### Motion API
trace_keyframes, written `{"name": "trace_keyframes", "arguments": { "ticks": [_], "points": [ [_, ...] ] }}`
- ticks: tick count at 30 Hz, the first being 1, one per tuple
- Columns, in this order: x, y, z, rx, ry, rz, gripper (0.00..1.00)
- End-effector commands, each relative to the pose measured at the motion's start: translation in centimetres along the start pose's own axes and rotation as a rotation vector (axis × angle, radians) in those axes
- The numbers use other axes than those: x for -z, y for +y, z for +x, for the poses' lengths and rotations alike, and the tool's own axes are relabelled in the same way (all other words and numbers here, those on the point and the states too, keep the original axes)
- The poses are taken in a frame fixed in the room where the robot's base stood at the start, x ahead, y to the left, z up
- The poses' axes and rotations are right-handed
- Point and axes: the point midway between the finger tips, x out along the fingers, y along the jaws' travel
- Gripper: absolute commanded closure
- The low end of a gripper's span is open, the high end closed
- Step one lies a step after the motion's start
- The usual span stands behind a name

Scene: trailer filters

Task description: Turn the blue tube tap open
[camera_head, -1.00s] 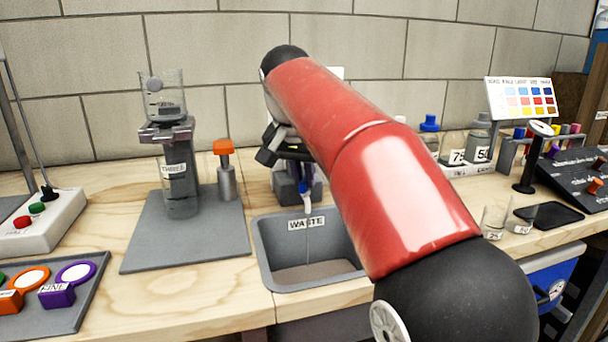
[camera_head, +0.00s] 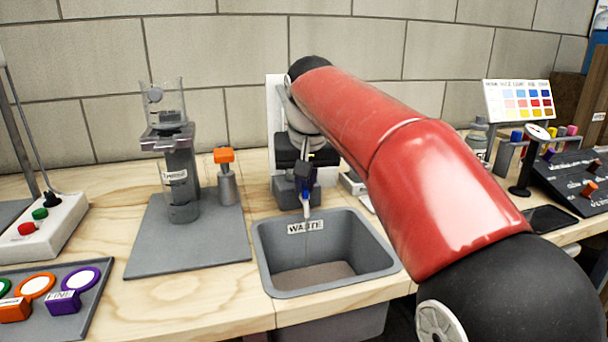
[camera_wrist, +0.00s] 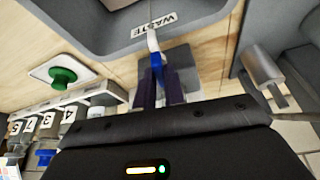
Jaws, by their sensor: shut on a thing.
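The blue tube tap (camera_head: 306,195) has a white spout that hangs over the back rim of the grey basin labelled WASTE (camera_head: 272,266). A thin pale streak runs below the spout in the head view; I cannot tell whether it is liquid. My gripper (camera_head: 303,176) is at the tap from behind and above. In the wrist view the tap's blue part (camera_wrist: 157,62) sits between the two dark fingers of my gripper (camera_wrist: 160,84), which are shut on it. The fingers hide part of the tap, so its exact handle angle is unclear.
Left of the basin, a glass column on a stand (camera_head: 180,180) and an orange-topped grey cylinder (camera_head: 226,180) stand close by. A green-knobbed piece (camera_wrist: 62,76) shows in the wrist view. My red arm covers the bench right of the basin.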

Motion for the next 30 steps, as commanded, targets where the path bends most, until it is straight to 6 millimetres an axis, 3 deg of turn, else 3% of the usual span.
{"name": "trace_keyframes", "arguments": {
  "ticks": [10,25,26,30],
  "points": [
    [0.04,0.14,-0.07,0.054,0.0,-0.131,1.0],
    [0.04,0.1,-0.01,0.063,0.002,-0.153,1.0],
    [0.04,0.1,-0.01,0.063,0.002,-0.153,0.88],
    [0.04,0.1,-0.01,0.063,0.001,-0.152,0.7]
  ]
}}
